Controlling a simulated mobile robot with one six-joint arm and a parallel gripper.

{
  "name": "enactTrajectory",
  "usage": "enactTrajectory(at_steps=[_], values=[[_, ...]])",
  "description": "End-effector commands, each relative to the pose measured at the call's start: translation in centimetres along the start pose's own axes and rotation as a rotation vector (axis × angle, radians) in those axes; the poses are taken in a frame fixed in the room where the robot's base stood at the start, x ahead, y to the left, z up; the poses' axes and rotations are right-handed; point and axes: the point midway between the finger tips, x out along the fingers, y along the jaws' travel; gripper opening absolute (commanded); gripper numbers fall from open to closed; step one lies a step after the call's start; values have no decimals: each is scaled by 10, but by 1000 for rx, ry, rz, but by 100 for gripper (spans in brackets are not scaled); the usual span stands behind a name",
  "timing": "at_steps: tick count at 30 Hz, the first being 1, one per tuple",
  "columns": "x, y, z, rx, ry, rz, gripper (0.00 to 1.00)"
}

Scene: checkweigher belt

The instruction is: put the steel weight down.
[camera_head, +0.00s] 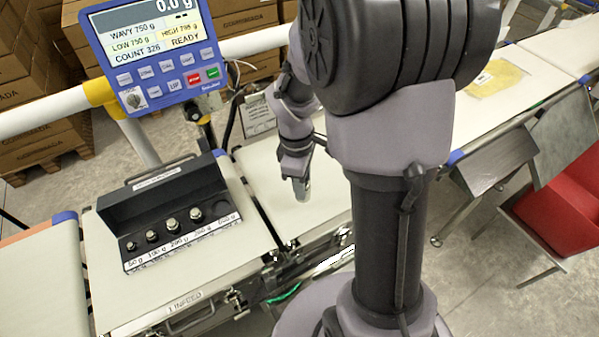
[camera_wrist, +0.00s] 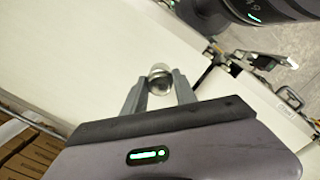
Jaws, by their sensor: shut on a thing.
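My gripper (camera_head: 301,190) hangs over the pale weighing belt (camera_head: 325,212) in the middle of the head view. In the wrist view my gripper (camera_wrist: 159,90) is shut on the steel weight (camera_wrist: 160,76), a short shiny cylinder held between the fingertips. The belt lies below it; I cannot tell whether the weight touches it. In the head view the weight is too small to make out clearly between the fingers. The display (camera_head: 150,30) reads 0.0 g and READY.
A dark weight rack (camera_head: 165,195) with several steel weights stands on the infeed belt (camera_head: 110,290) to the left. My arm covers part of the belt line. A yellow packet (camera_head: 497,78) lies on the far right belt, and a red bin (camera_head: 565,210) stands at right.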

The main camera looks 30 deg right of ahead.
Motion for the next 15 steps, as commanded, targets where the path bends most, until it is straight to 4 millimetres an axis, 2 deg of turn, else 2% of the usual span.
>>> enactTrajectory(at_steps=[3,7,11,15], values=[[4,26,-16,1,1,1,0],[4,47,-28,1,1,2,0],[6,55,-34,0,1,1,0],[30,55,-36,0,-1,-1,0]])
